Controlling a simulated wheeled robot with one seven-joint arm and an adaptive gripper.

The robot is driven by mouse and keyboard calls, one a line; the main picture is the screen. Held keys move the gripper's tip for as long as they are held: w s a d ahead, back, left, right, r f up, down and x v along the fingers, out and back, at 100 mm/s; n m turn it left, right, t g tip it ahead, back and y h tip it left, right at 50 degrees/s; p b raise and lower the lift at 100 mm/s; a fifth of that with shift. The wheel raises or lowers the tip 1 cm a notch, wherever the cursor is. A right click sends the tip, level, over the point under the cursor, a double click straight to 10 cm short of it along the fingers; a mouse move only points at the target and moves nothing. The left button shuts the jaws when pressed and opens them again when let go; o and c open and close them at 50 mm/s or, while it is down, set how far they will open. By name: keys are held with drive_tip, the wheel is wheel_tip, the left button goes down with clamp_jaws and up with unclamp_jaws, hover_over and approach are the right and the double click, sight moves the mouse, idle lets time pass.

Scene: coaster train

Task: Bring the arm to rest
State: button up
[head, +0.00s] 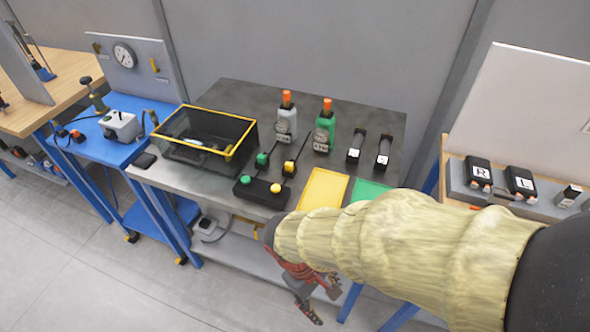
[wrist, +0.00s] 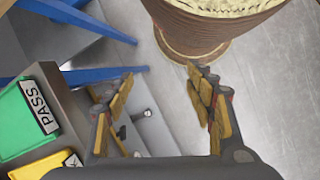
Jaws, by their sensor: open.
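My gripper (head: 308,305) hangs at the lower middle of the head view, in front of the grey table (head: 225,172) and low beside its lower shelf. My arm, in a pale yellow sleeve, reaches in from the right and hides part of the table's front right corner. In the wrist view my gripper (wrist: 158,84) has its two fingers wide apart, with nothing between them. Below the fingers are the shelf and the floor.
A blue cart (head: 110,150) stands left. Open floor (head: 60,260) lies in front.

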drive_tip(key=w+d+r+m+t+y, duration=0.1)
drive_tip(key=d+r+m+t+y, duration=0.1)
drive_tip(key=d+r, duration=0.4)
drive_tip(key=w+d+r+m+t+y, duration=0.1)
drive_tip(key=d+r+m+t, duration=0.4)
drive_tip(key=r, duration=1)
drive_tip(key=shift+w+d+m+y, duration=0.4)
drive_tip(key=shift+w+d+m, duration=0.1)
drive_tip(key=shift+m, duration=0.5)
idle(0.6)
